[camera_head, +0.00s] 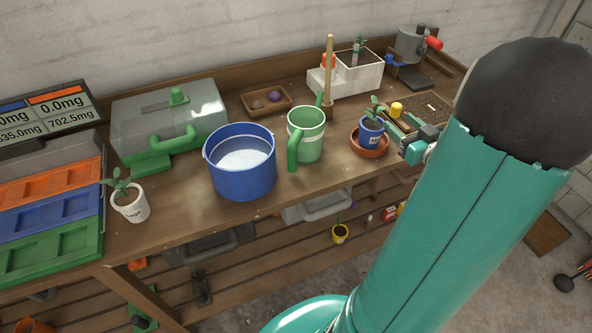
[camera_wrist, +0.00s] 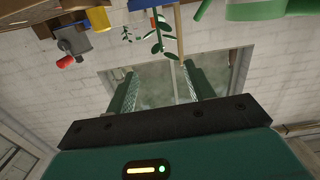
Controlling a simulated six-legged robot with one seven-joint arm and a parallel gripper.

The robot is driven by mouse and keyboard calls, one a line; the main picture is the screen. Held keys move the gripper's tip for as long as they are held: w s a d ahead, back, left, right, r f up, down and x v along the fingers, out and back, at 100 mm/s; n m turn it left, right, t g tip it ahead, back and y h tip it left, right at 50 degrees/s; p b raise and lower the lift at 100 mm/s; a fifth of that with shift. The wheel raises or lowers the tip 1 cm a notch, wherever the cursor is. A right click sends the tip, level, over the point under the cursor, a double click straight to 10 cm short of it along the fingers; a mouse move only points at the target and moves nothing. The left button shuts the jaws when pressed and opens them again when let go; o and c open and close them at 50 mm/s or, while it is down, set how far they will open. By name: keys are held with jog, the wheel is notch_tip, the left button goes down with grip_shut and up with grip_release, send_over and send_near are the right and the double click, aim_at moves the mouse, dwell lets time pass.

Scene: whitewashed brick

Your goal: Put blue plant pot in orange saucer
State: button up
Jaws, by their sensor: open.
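The blue plant pot (camera_head: 371,134), with a white label and a green seedling, stands upright in the orange saucer (camera_head: 369,151) on the bench, right of the green watering can. The saucer's rim shows around the pot's base. My gripper (camera_head: 408,150) is just right of the saucer, partly hidden by my arm, and looks apart from the pot. In the wrist view, which is upside down, my gripper (camera_wrist: 160,85) is open with nothing between its fingers. The seedling (camera_wrist: 158,36) shows beyond the fingers near the top.
The green watering can (camera_head: 306,135) and blue bucket (camera_head: 241,170) stand left of the saucer. A white planter box (camera_head: 357,78) with a stick in front is at the back. Another potted seedling (camera_head: 130,203) stands far left.

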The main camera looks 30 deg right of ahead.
jog(key=w+a+r+m+g+h, duration=0.1)
jog(key=w+a+r+g+h, duration=0.1)
jog(key=w+a+r+g, duration=0.3)
jog(key=w+a+r+h, duration=0.2)
jog(key=w+a+r, duration=0.1)
jog(key=a, duration=0.4)
jog(key=s+a+g+y, duration=0.2)
jog(key=s+a, duration=0.2)
jog(key=a, duration=0.4)
jog(key=s+a+f+n+g+y, duration=0.1)
jog(key=s+a+g, duration=0.1)
jog(key=s+a, duration=0.3)
jog(key=s+a+f+g+y, duration=0.1)
jog(key=s+a, duration=0.4)
jog(key=a, duration=0.7)
jog(key=shift+a+n+g+y, duration=0.2)
jog(key=shift+n+g+y, duration=0.1)
jog(key=shift+g+y, duration=0.55)
jog(key=shift+s, duration=0.1)
